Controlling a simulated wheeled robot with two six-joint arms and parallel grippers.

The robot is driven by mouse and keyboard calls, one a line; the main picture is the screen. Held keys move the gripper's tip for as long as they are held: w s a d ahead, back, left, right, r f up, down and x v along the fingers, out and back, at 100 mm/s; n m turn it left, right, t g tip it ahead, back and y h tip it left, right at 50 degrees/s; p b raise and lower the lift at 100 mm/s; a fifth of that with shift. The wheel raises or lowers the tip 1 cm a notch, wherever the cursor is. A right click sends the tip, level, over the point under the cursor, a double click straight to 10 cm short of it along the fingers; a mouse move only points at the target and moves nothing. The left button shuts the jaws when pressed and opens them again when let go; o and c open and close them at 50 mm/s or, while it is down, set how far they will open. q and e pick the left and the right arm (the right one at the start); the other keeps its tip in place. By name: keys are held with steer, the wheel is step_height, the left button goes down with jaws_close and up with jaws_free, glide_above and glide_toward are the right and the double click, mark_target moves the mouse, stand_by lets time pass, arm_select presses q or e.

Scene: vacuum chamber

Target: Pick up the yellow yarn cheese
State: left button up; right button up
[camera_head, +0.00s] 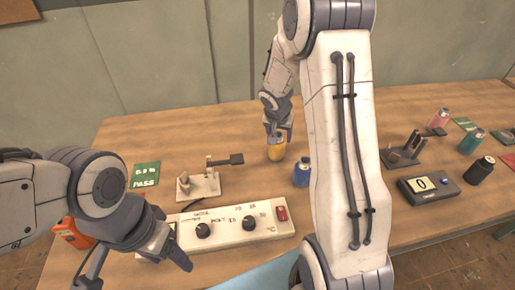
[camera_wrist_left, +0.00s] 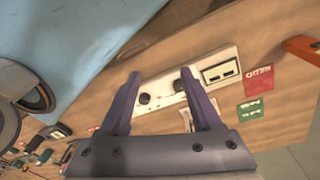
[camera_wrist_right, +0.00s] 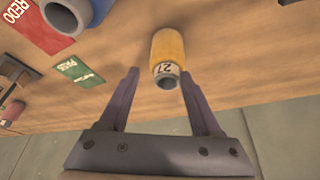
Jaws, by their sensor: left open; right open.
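The yellow yarn cheese (camera_head: 276,153) is a yellow cylinder on the wooden table, left of my right arm in the head view. In the right wrist view the yarn cheese (camera_wrist_right: 168,46) shows a pale numbered label and a hollow core at its near end. My right gripper (camera_head: 278,134) is open beside it, partly hiding its top. In the right wrist view the fingertips of my right gripper (camera_wrist_right: 159,74) lie either side of its near end; I cannot tell whether they touch it. My left gripper (camera_head: 172,252) is open and empty above the front panel; its fingers (camera_wrist_left: 159,74) also show.
A blue cylinder (camera_head: 301,172) stands close to the right of the yarn cheese. A small stand (camera_head: 198,186) and a white knob panel (camera_head: 236,226) lie to the left and front. A grey display box (camera_head: 430,190) and a black cylinder (camera_head: 480,170) are at the right.

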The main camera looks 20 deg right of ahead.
mark_target(277, 148)
arm_select(q)
steer(key=o, duration=0.3)
steer(key=shift+a, duration=0.2)
arm_select(e)
steer(key=o, duration=0.4)
steer(key=shift+w+a, duration=0.15)
steer(key=shift+a, duration=0.2)
steer(key=shift+c, duration=0.2)
steer(key=x, duration=0.4)
steer(key=shift+w+a+f+b, duration=0.2)
steer(key=shift+a+f+b, duration=0.05)
steer(key=shift+f+b, duration=0.15)
arm_select(q)
steer(key=shift+o, duration=0.2)
steer(key=shift+s+a+f, duration=0.1)
steer(key=shift+a+f, duration=0.05)
steer(key=shift+f, duration=0.25)
arm_select(e)
steer(key=shift+x, duration=2.85)
